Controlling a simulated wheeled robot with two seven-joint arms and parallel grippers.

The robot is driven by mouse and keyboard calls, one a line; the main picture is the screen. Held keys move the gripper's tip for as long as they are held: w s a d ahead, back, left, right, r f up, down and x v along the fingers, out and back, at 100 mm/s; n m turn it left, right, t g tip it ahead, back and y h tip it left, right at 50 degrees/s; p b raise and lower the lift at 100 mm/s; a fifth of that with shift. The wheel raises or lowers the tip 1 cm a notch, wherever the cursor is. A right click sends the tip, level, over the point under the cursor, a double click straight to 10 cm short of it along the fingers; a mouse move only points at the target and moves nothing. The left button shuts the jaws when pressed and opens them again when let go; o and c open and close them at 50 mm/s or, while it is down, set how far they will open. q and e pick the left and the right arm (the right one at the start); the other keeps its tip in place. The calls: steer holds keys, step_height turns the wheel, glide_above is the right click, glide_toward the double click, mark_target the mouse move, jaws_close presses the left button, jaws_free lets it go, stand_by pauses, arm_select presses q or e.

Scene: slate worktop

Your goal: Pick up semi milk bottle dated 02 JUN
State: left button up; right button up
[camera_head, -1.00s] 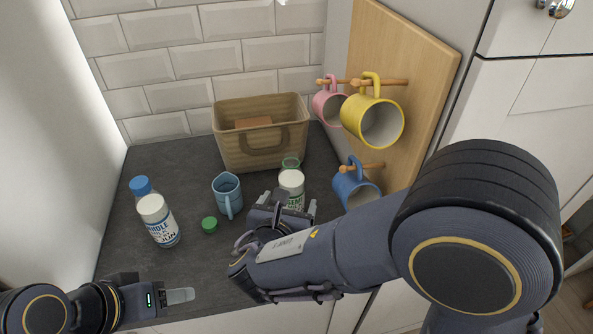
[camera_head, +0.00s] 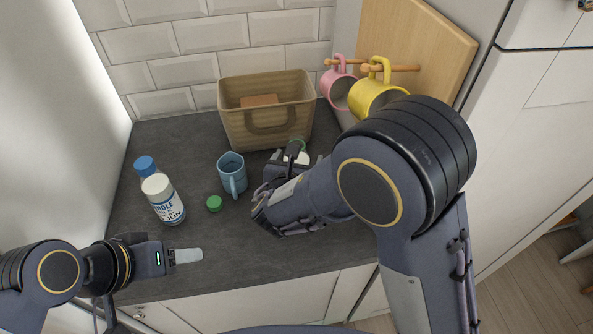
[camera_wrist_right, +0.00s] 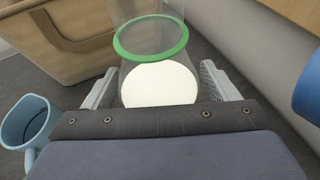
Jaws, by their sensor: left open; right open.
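My left gripper (camera_head: 187,256) is open and empty by the front edge.
A tan basket (camera_head: 232,126) stands at the back. A blue mug (camera_head: 231,173) and a green cap (camera_head: 214,203) are left of my right gripper. A pink mug (camera_head: 339,88) and a yellow mug (camera_head: 375,98) hang at the right. The front middle worktop is clear.

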steer(key=c, duration=1.4)
steer(key=shift+r, duration=0.3)
